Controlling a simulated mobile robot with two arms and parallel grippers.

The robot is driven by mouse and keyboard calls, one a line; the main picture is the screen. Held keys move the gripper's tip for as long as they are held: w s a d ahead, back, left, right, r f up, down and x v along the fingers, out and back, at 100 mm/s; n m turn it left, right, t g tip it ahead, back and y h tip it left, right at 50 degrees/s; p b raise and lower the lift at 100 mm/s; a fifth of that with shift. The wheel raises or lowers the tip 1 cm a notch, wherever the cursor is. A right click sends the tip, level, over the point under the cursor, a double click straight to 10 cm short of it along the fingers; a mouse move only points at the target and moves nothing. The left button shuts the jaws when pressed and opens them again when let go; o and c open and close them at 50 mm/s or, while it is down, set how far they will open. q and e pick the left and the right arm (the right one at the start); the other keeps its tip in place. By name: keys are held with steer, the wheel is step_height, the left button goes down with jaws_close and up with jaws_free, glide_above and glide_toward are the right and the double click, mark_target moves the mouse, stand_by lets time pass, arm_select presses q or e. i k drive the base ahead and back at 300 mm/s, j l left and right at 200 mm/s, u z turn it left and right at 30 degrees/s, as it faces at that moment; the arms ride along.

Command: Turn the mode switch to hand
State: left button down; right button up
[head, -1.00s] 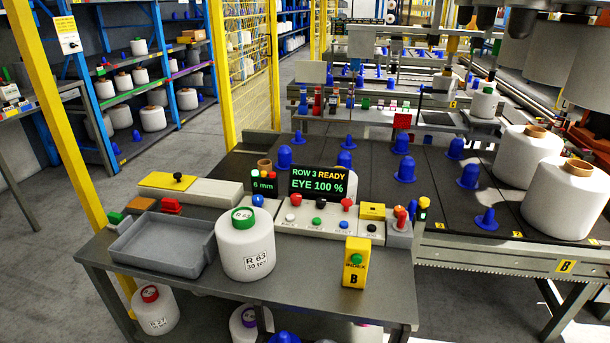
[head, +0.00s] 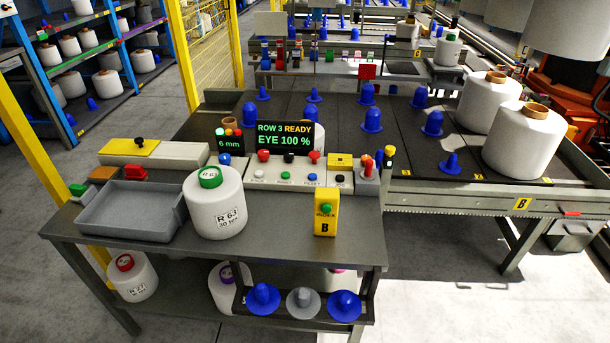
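The white control panel (head: 271,179) lies along the back of the grey workbench. Red and black knobs line its back edge, with a black one (head: 289,158) in the middle. White, green, blue and black buttons or knobs sit in front, with labels too small to read. A yellow box (head: 340,160) stands at the panel's right end. A black knob (head: 140,141) sits on a yellow plate at the left. I cannot tell which of these is the mode switch or how it is set. Neither of my grippers is in view.
A display (head: 285,137) reads "ROW 3 READY, EYE 100 %". A grey tray (head: 130,212) lies at left. The bench's front right is clear.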

mark_target(288, 156)
steer(key=i+j+z, duration=0.15)
steer(key=j+z, duration=0.2)
steer(key=i+j+z, duration=0.1)
steer(key=j+z, duration=0.25)
steer(key=j, duration=0.2)
steer(key=j+z, duration=0.35)
steer(key=i+j, duration=0.05)
steer(key=j, duration=0.05)
